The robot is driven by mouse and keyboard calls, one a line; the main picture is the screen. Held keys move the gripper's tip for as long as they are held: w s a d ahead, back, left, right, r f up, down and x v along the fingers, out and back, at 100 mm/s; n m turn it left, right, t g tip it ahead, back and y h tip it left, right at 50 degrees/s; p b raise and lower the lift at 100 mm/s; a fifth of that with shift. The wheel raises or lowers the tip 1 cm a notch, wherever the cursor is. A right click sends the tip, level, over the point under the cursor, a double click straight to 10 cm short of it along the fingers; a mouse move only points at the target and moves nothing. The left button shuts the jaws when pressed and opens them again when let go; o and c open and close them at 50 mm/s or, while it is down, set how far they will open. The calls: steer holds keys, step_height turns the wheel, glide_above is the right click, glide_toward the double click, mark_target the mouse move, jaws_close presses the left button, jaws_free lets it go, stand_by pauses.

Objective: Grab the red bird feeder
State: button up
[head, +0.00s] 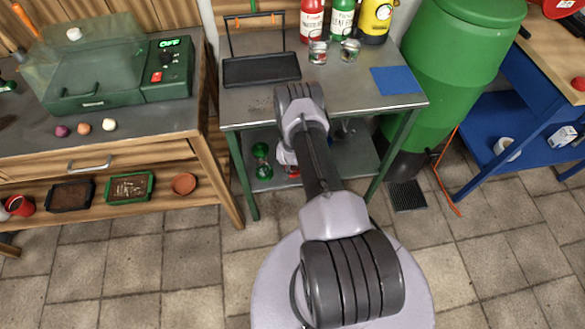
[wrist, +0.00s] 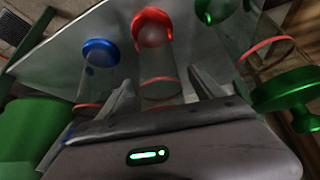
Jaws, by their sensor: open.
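The red bird feeder (wrist: 153,28) has a round red top, a clear tube and a red ring at its base. In the wrist view it stands between the two fingers of my gripper (wrist: 160,80), which is open around its lower tube. I cannot tell whether either finger touches it. A blue-topped feeder (wrist: 100,54) is to its left and a green-topped feeder (wrist: 216,12) to its right. In the head view my arm reaches down to the metal table's lower shelf; a bit of red (head: 293,172) shows beside my gripper (head: 287,155), mostly hidden.
The metal table (head: 345,85) above the shelf holds a black tray (head: 262,69), bottles, cans and a blue mat (head: 396,80). Its green legs flank the shelf. A large green barrel (head: 455,70) stands at right. The tiled floor in front is clear.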

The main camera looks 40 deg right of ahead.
steer(key=shift+w+d+f, duration=0.15)
jaws_close()
stand_by(0.4)
